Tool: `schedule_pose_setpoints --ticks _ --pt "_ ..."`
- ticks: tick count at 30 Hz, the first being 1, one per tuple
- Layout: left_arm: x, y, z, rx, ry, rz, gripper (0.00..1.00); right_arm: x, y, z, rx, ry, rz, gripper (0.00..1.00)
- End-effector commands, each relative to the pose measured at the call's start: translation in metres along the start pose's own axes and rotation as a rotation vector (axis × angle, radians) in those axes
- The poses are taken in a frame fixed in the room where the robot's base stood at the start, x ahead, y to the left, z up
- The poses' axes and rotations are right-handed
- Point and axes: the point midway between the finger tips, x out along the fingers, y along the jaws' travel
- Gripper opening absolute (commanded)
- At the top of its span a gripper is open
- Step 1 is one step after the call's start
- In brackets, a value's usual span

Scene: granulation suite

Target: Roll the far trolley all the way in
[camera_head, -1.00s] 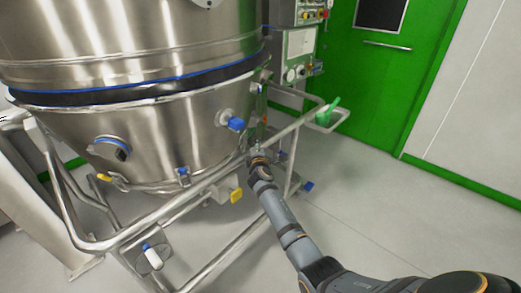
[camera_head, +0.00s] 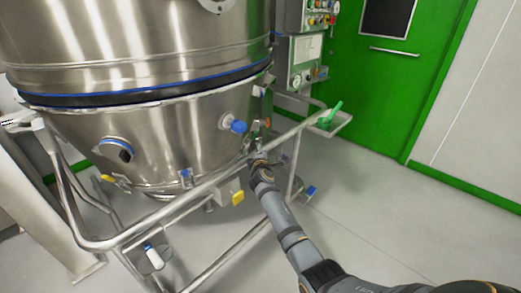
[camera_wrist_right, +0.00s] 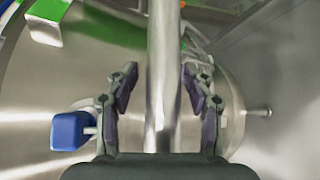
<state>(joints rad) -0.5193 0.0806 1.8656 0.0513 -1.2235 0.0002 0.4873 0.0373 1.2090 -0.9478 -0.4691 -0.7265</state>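The trolley (camera_head: 295,131) is a tubular steel frame carrying a conical steel bowl (camera_head: 175,135). The bowl stands under a larger steel vessel (camera_head: 130,45), with a dark, blue-edged band at their joint. My right gripper (camera_head: 257,145) is at the trolley's near rail. In the right wrist view the rail (camera_wrist_right: 163,60) runs between the two fingers of the gripper (camera_wrist_right: 163,90). The fingers stand apart, with a visible gap on each side of the rail. Whether the rail is deep between them is unclear. My left gripper is not in view.
A small tray with a green handled item (camera_head: 334,110) sits at the rail's right end. A control panel (camera_head: 304,60) and a green door (camera_head: 375,85) are behind. A pale post (camera_head: 45,200) stands left. The floor at right (camera_head: 390,220) is clear.

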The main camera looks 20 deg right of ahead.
Motion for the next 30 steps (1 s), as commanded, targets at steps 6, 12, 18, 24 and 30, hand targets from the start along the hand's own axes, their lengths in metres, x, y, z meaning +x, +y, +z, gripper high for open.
schedule_pose_setpoints --ticks 6,12,18,24,30 --pt "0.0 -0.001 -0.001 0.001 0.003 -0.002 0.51 0.0 0.0 0.0 0.0 0.0 0.0 0.52" --pt "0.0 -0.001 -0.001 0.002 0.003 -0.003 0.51 -0.019 -0.002 -0.001 0.001 0.001 0.0 0.52" --pt "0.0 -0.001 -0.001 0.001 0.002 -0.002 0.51 -0.065 -0.002 0.0 0.003 0.001 -0.002 0.52" --pt "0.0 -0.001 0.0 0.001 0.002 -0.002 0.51 -0.105 -0.002 -0.001 0.003 0.002 -0.002 0.52" --pt "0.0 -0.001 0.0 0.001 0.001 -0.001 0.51 -0.12 -0.001 0.0 0.0 0.0 -0.002 0.52"
